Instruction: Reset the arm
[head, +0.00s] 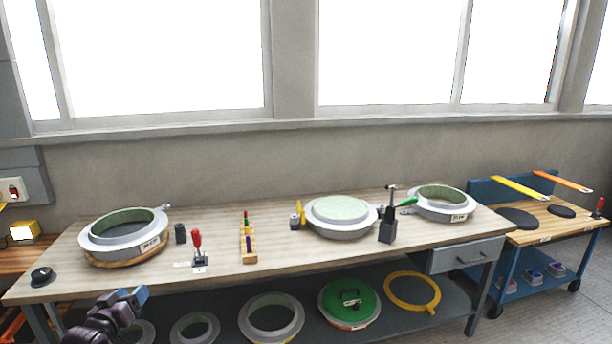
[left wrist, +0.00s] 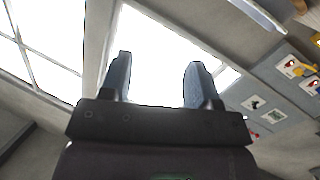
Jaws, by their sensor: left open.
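My left gripper (head: 136,297) is at the lower left of the head view, in front of the workbench's front edge. In the left wrist view its two blue-grey fingers (left wrist: 158,82) stand apart with nothing between them, and the window and wall show behind them. No object touches the fingers. My right gripper is in neither view.
A long wooden workbench (head: 290,262) carries grey ring moulds at left (head: 125,236), middle (head: 341,216) and right (head: 441,202). A red-handled clamp (head: 198,246) stands near its front. More rings and a green lid (head: 349,304) lie on the lower shelf. A blue cart (head: 512,268) stands at right.

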